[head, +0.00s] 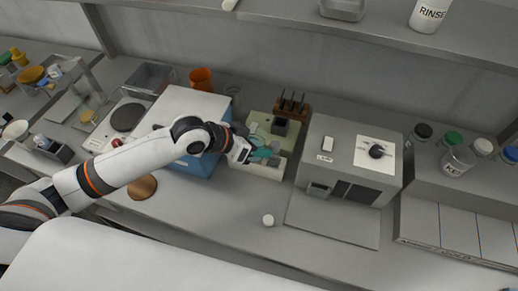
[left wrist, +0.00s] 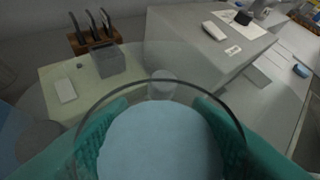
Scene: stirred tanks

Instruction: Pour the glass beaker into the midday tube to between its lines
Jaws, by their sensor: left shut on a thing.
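My left gripper (head: 262,155) is at the front of the pale green unit, with its teal fingers closed around the glass beaker. In the left wrist view the beaker (left wrist: 160,148) fills the lower middle between the two fingers, with its clear rim showing and pale blue liquid inside. In the head view the beaker is mostly hidden by the fingers. I cannot make out a tube marked midday or its lines in either view. My right gripper is not in view.
The pale green unit (head: 258,129) carries a small grey block, with a dark-handled rack (head: 292,106) behind. A grey box with a dial (head: 340,140) stands to the right and a blue-and-white box (head: 190,104) to the left.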

